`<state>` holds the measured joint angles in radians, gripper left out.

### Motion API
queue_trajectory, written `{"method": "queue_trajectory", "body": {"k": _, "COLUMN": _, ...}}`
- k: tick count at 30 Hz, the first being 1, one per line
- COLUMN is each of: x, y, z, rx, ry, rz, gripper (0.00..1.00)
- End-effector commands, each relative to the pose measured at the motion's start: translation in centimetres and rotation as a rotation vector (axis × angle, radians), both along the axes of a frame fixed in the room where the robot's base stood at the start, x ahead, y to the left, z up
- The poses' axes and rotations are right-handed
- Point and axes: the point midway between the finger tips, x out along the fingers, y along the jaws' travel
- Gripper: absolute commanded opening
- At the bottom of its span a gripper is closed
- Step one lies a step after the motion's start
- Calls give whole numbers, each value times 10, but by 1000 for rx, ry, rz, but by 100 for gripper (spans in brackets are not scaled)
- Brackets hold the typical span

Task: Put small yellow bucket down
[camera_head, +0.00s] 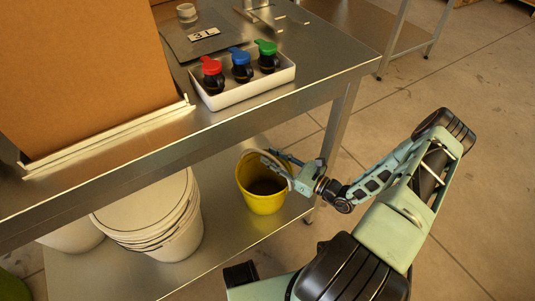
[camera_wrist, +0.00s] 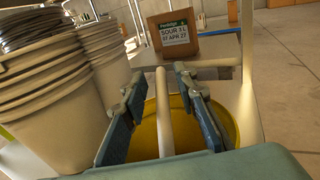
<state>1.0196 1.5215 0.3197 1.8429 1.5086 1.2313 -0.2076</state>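The small yellow bucket (camera_head: 262,203) stands upright on the lower metal shelf, under the table edge. Its body also shows below the fingers in the wrist view (camera_wrist: 148,135). My gripper (camera_head: 273,159) is at the bucket's rim, reaching in from the right. In the wrist view my gripper (camera_wrist: 160,76) has its two blue-grey fingers apart. The pale handle bar (camera_wrist: 165,115) runs between them, with a visible gap on each side. The bucket's base is partly hidden in the wrist view.
Stacked white buckets (camera_head: 160,225) stand left of the yellow bucket, close to my gripper in the wrist view (camera_wrist: 45,95). A labelled cardboard box (camera_wrist: 175,35) is ahead. The tabletop above holds a white tray (camera_head: 246,93) of lidded jugs. Open floor lies right.

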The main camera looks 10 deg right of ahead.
Motion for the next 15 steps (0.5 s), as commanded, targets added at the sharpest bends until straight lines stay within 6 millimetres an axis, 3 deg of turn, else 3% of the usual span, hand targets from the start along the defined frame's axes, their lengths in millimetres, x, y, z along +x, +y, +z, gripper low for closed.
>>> {"method": "queue_trajectory", "body": {"k": 9, "x": -53, "y": -45, "z": 2, "rx": 0, "ry": 1, "rz": -3, "gripper": 27}}
{"method": "queue_trajectory", "body": {"k": 15, "x": -72, "y": -60, "z": 1, "rx": 1, "ry": 0, "rz": -1, "gripper": 27}}
